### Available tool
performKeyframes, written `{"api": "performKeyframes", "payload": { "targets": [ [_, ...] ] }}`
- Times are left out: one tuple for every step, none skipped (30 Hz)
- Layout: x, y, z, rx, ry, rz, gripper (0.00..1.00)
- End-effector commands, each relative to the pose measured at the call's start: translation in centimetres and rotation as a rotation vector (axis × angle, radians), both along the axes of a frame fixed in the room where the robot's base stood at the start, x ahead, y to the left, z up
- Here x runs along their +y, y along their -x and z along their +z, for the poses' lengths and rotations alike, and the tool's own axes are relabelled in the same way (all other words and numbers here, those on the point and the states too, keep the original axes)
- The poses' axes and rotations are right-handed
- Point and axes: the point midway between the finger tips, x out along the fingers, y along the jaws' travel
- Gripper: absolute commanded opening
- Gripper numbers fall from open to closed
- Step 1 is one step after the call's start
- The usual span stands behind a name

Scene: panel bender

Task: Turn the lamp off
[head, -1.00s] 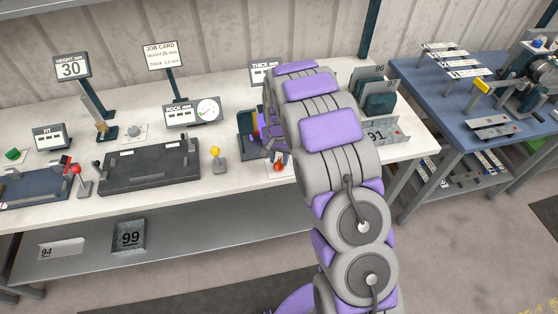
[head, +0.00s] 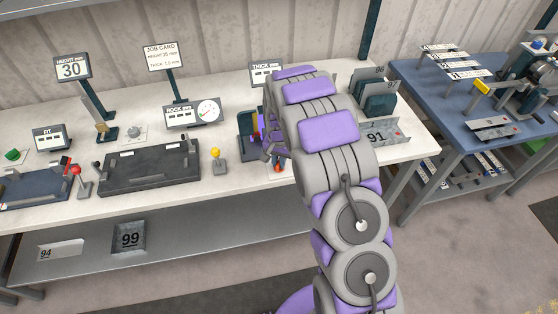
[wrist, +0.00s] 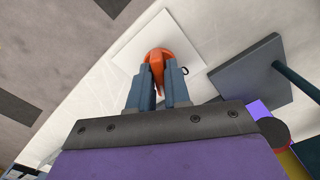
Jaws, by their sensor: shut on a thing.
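An orange-red knob (wrist: 158,53) with a narrow raised grip sits on a white square plate (wrist: 188,30) in the wrist view. My gripper (wrist: 157,84) has its two dark fingers shut on this grip, one on each side. In the head view the orange knob (head: 278,168) shows low beside my arm, near the table's front edge. My gripper (head: 273,148) is there just above it, partly hidden by my own wrist. I see no clearly recognisable lamp, and cannot tell whether any light is lit.
A dark block (head: 248,146) stands left of my gripper, and a yellow-topped lever (head: 216,158) is further left. A large dark plate (head: 150,166) lies beyond it. Numbered stands (head: 378,98) are right of my arm. The white table (head: 240,186) is bare along its front.

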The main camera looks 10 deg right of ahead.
Motion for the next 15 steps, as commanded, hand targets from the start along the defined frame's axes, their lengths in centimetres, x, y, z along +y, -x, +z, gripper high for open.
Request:
{"api": "performKeyframes", "payload": {
  "targets": [
    [0.03,-0.02,0.0,0.0,-0.001,0.0,0.0],
    [0.03,-0.02,0.01,0.0,-0.001,0.0,0.0],
    [0.03,-0.02,0.01,0.0,-0.001,0.001,0.0],
    [0.03,-0.02,0.01,-0.001,-0.001,0.002,0.0],
    [0.04,-0.03,0.02,-0.001,-0.001,0.003,0.0],
    [0.04,-0.03,0.03,-0.001,-0.001,0.007,0.0],
    [0.04,-0.03,0.04,-0.001,-0.001,0.012,0.0],
    [0.05,-0.03,0.04,-0.001,-0.001,0.017,0.0],
    [0.06,-0.02,0.06,-0.001,-0.001,0.027,0.0],
    [0.06,-0.02,0.07,-0.001,-0.001,0.035,0.0],
    [0.07,-0.03,0.09,0.0,-0.001,0.046,0.0],
    [0.08,-0.02,0.1,0.0,-0.001,0.063,0.0],
    [0.09,-0.02,0.12,0.0,-0.001,0.077,0.0],
    [0.11,-0.02,0.14,0.0,-0.001,0.095,0.0],
    [0.12,-0.01,0.16,0.001,-0.001,0.119,0.0]
  ]
}}
